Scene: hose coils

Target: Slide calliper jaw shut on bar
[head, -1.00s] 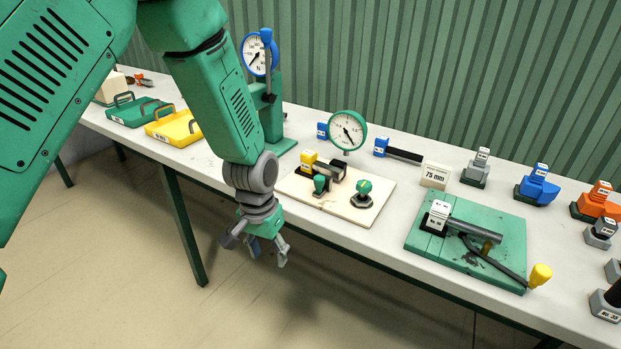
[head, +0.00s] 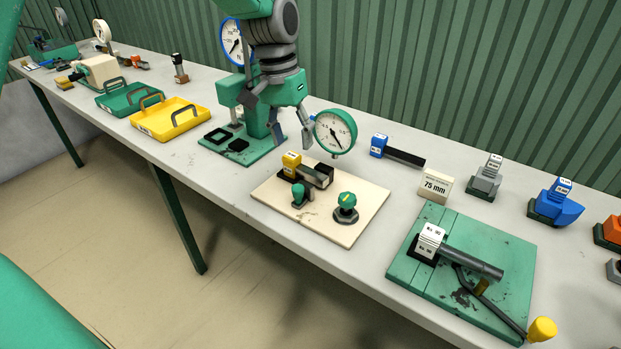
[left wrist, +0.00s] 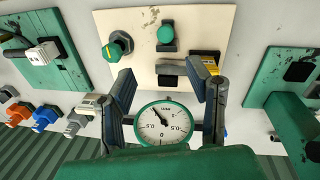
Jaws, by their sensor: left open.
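A cream board (head: 330,226) on the bench carries a yellow-topped block (head: 291,163) with a dark and grey bar piece (head: 318,173) beside it, plus two green knobs (head: 346,202). A round green-rimmed dial (head: 335,133) stands at its back edge. I cannot tell for sure which part is the calliper jaw. My left gripper (head: 286,128) is open and empty, above the bench behind the board, just left of the dial. In the left wrist view, the dial (left wrist: 161,124) shows between the spread fingers (left wrist: 166,100), with the board (left wrist: 205,30) beyond. My right gripper is not in view.
A green stand (head: 215,149) with a blue-rimmed dial (head: 231,42) is close behind my gripper. Yellow (head: 183,127) and green (head: 113,101) trays lie left. A green plate (head: 405,268) with a yellow-ended lever (head: 541,329) lies right. A 75 mm sign (head: 435,186) stands behind.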

